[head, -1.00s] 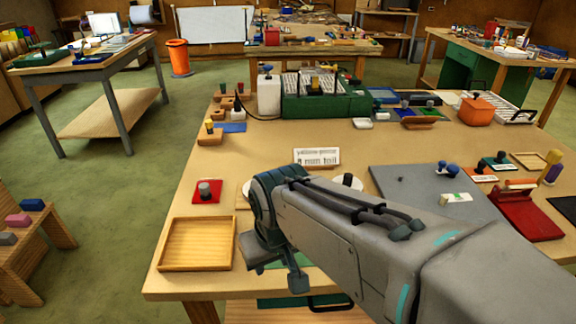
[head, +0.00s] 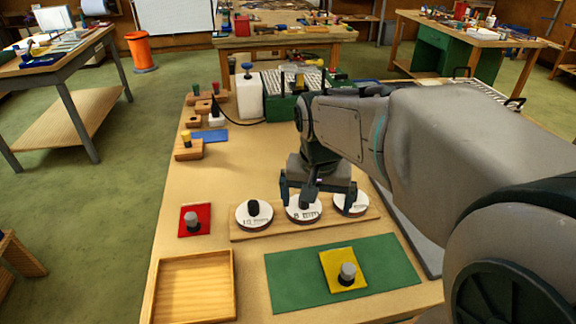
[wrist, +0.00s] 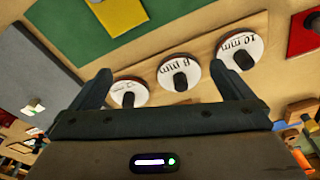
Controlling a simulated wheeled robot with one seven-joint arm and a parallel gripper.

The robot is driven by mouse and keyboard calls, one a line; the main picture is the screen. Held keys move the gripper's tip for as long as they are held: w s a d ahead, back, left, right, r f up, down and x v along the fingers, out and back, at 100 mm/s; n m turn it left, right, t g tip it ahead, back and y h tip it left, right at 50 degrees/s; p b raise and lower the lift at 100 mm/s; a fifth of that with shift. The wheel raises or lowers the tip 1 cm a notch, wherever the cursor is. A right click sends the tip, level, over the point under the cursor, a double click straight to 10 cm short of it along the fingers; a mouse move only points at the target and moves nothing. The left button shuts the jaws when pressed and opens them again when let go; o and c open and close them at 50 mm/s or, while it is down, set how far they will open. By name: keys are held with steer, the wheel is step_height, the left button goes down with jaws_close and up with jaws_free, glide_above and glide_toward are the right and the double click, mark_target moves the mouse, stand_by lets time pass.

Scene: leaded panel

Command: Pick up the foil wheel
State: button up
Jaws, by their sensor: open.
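Three round foil wheels with white tops and dark knobs sit in a row on a wooden board (head: 238,236). The left one (head: 243,220) reads 10 mm, the middle one (head: 303,216) reads 8 mm, and the right one's label (head: 352,209) is unreadable. My gripper (head: 318,199) is open and empty, pointing down, above or just behind the middle and right wheels; its exact height is unclear. In the wrist view the 8 mm wheel (wrist: 177,84) and the unreadable one (wrist: 124,88) show between the fingers (wrist: 148,70); the 10 mm wheel (wrist: 250,45) shows beyond the right finger.
A green mat (head: 290,282) with a yellow piece (head: 336,283) lies in front of the board. A wooden tray (head: 160,290) and a red piece (head: 183,229) are at left. A grey slab (wrist: 40,75) lies beside the board. My arm hides the right of the table.

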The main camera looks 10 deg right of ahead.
mark_target(304, 204)
steer(key=w+r+m+g+p, duration=0.15)
steer(key=w+m, duration=0.35)
steer(key=w, duration=0.6)
steer(key=shift+y, duration=0.3)
step_height(304, 204, down, 9)
steer(key=f, duration=0.4)
steer(key=shift+w+d, duration=0.25)
steer(key=shift+d, duration=0.15)
steer(key=shift+f, duration=0.6)
steer(key=c, duration=0.7)
